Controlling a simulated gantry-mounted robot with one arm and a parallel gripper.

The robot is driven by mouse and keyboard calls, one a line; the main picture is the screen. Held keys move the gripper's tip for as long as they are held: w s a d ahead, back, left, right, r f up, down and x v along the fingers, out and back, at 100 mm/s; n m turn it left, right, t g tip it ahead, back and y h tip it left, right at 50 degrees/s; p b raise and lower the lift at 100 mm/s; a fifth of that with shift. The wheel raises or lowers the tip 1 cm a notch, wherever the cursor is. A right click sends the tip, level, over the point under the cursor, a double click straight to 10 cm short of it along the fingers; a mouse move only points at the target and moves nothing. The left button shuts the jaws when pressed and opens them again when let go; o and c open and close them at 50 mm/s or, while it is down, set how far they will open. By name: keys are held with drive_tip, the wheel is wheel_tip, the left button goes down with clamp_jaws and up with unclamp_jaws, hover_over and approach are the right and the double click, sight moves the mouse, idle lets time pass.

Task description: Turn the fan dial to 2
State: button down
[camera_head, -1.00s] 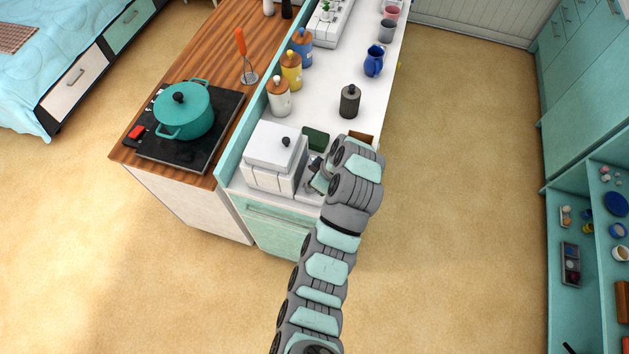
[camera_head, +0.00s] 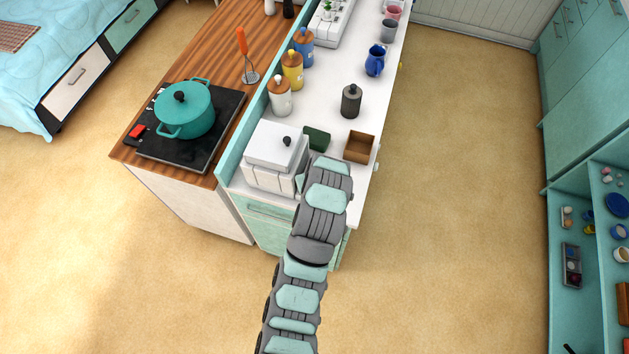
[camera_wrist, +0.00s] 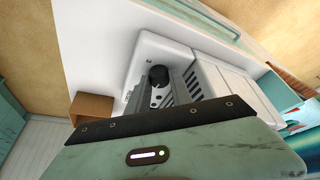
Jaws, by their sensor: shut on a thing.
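A white boxy appliance (camera_head: 272,165) with a lid and a small black knob stands at the near end of the white counter. In the wrist view a dark round dial (camera_wrist: 158,73) shows against a white rounded panel (camera_wrist: 152,48) beside the appliance body (camera_wrist: 218,78). My gripper (camera_wrist: 162,84) is at this dial, its grey fingers shut on it. The dial's markings and pointer cannot be read.
A small open brown box (camera_head: 359,147), a dark green block (camera_head: 316,139) and a dark canister (camera_head: 351,101) stand close by on the counter. Several jars line its left side. A teal pot (camera_head: 184,108) sits on the hob. The floor at right is clear.

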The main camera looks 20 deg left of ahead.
drive_tip(key=m+h, duration=0.1)
drive_tip(key=m, duration=0.3)
drive_tip(key=shift+s+a+t, duration=0.1)
drive_tip(key=shift+a+t, duration=0.05)
drive_tip(key=shift+t, duration=0.25)
drive_tip(key=shift+f+m+h, duration=0.1)
drive_tip(key=shift+m+h, duration=0.6)
drive_tip(key=shift+m, duration=0.5)
drive_tip(key=c, duration=1.2)
unclamp_jaws()
drive_tip(key=shift+o, duration=0.2)
